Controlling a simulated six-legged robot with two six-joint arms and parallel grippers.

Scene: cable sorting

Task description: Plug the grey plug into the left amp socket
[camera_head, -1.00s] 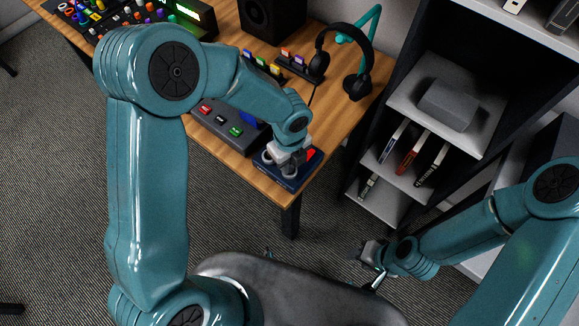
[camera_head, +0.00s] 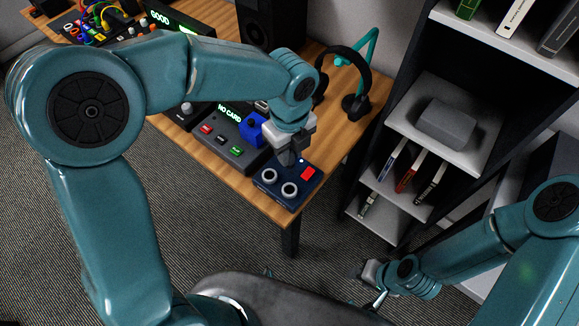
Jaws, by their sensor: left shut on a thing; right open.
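The amp is a dark blue box (camera_head: 276,199) at the table's front corner, with a red patch on top. Its left socket (camera_head: 269,176) and right socket (camera_head: 289,189) are pale rings, both uncovered. My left gripper (camera_head: 289,156) is over the back part of the amp, behind the sockets. It is shut on a small dark grey piece that looks like the grey plug. The piece is largely hidden by the gripper, and I cannot tell whether it touches the amp. My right gripper (camera_head: 374,291) is open and empty, low at the right, away from the table.
A console with a "NO CARD" display (camera_head: 229,112), coloured buttons and a blue block (camera_head: 252,130) stands left of the amp. Headphones on a stand (camera_head: 350,85) and a black speaker (camera_head: 271,22) are behind. A dark shelf (camera_head: 414,122) stands right of the table.

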